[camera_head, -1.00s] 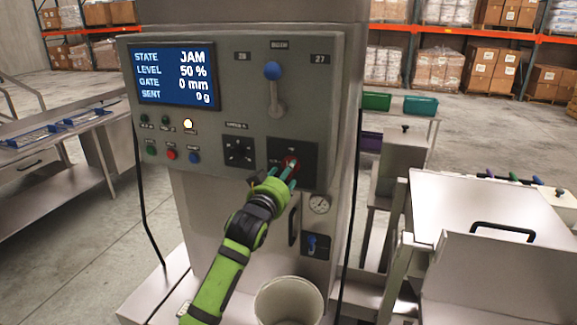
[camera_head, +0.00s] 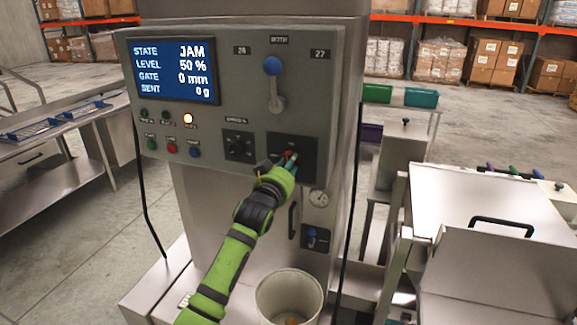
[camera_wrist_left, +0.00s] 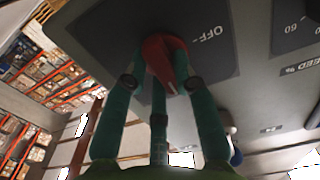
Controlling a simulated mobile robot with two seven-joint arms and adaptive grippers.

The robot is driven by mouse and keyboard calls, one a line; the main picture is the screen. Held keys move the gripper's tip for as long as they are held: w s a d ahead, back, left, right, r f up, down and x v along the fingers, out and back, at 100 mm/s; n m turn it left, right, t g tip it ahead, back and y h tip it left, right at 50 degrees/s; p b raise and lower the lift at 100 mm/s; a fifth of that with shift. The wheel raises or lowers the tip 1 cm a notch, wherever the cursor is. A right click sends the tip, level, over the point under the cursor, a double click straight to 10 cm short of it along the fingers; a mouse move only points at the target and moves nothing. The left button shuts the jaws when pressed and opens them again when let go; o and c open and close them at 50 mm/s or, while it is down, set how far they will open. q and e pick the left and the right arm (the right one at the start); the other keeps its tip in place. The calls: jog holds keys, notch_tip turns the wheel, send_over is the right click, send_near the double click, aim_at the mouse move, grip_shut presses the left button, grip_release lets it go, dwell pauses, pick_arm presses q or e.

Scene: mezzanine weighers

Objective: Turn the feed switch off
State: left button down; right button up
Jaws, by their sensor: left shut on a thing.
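The feed switch is a red rotary knob (camera_wrist_left: 165,60) on a dark square plate (camera_head: 305,145), low on the right of the grey machine's panel. In the wrist view the word OFF shows on the plate to the right of the knob. My left gripper (camera_head: 286,162) is shut on the red knob, with its teal fingers around it; it also fills the middle of the wrist view (camera_wrist_left: 160,85). The fingers hide part of the knob, and I cannot tell exactly which way it points. My right gripper is not in view.
The screen (camera_head: 175,70) reads JAM, level 50 %, gate 0 mm, sent 0 g. A white bucket (camera_head: 290,297) stands below my arm.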

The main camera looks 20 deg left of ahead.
pick_arm(q)
jog(key=shift+n, duration=0.4)
jog(key=shift+a+r+n+p, duration=0.15)
jog(key=shift+n+p, duration=0.55)
jog(key=shift+n, duration=3.6)
jog(key=shift+a+n+p, duration=0.15)
jog(key=shift+n+p, duration=0.5)
jog(key=shift+n, duration=3.65)
jog(key=c, duration=1)
grip_release()
